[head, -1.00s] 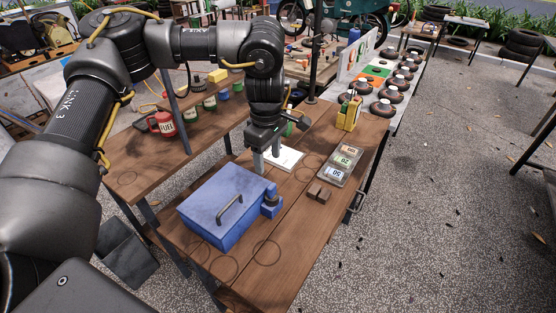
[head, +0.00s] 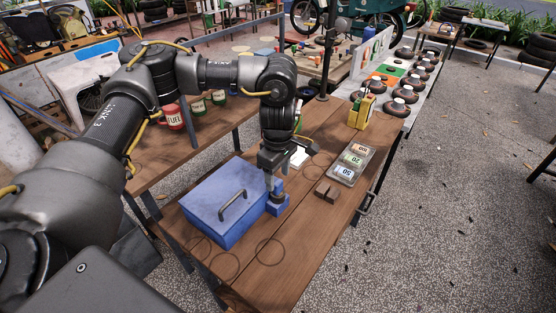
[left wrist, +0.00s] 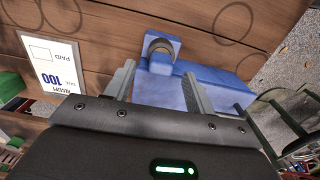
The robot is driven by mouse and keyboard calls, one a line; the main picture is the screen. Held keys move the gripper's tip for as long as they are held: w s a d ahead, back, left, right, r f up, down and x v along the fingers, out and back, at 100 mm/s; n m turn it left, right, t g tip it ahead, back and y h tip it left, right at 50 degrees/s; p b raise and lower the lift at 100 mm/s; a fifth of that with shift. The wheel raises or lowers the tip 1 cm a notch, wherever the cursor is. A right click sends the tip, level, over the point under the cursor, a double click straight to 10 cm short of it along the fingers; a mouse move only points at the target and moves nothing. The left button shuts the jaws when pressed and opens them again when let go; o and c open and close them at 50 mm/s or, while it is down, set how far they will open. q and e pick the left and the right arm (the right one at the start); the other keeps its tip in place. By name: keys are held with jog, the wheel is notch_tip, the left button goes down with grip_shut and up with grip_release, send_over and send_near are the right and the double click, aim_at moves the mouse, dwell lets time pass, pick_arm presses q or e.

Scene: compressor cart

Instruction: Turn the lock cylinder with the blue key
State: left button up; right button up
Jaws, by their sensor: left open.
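A blue metal box (head: 205,192) with a dark handle lies on the wooden table. A small blue block with a dark round lock cylinder (head: 278,207) sits at its right side; the left wrist view shows the cylinder (left wrist: 160,47) as a dark ring with a tan middle. My left gripper (head: 270,187) points down close to this block. Its fingers stand apart, and in the left wrist view the gripper (left wrist: 158,70) has the block partly between and beyond its fingertips. I see no grip on it. I cannot make out a separate blue key. My right gripper is not in view.
A yellow container (head: 362,112) stands farther back. A printed card (left wrist: 53,63) lies beside the gripper. The table's front part is clear.

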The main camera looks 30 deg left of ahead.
aim_at(278, 182)
pick_arm(q)
jog(key=shift+f, duration=2.05)
jog(key=c, duration=1)
jog(key=shift+f+m, duration=0.1)
jog(key=shift+m, duration=0.5)
jog(key=shift+c, duration=0.2)
jog(key=shift+m+b, duration=0.55)
jog(key=shift+m, duration=0.85)
